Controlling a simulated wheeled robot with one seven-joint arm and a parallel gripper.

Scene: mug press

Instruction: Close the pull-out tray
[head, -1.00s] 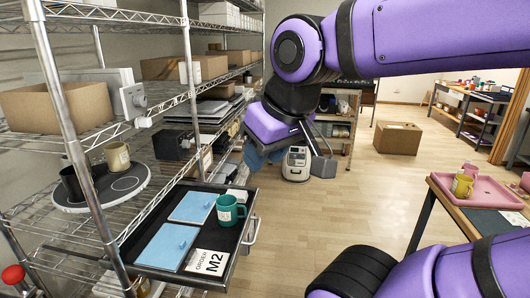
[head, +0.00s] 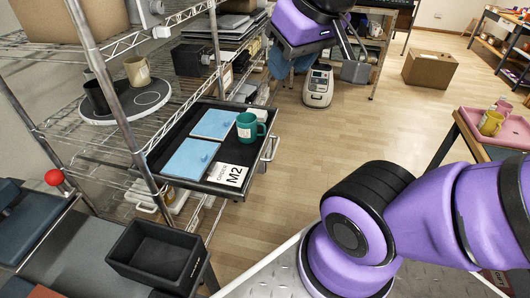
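The pull-out tray (head: 228,150) is dark and stands out from the wire shelf towards the aisle. Its metal handle (head: 270,149) is on the front side, on the right. In the tray lie two light blue pads (head: 190,159), a teal mug (head: 248,127) standing upright, a small white item at the back and a white card marked M2 (head: 228,174). My gripper (head: 290,62) is at the top of the picture, beyond the tray and apart from its handle. It is seen from behind, and its fingers are not clear enough to tell whether they are open.
A round tray (head: 125,105) with a dark and a beige mug sits on the shelf. A black bin (head: 158,256) stands at lower left. A pink tray (head: 510,132) lies on the right-hand table. Bare floor (head: 320,140) lies between shelf and table.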

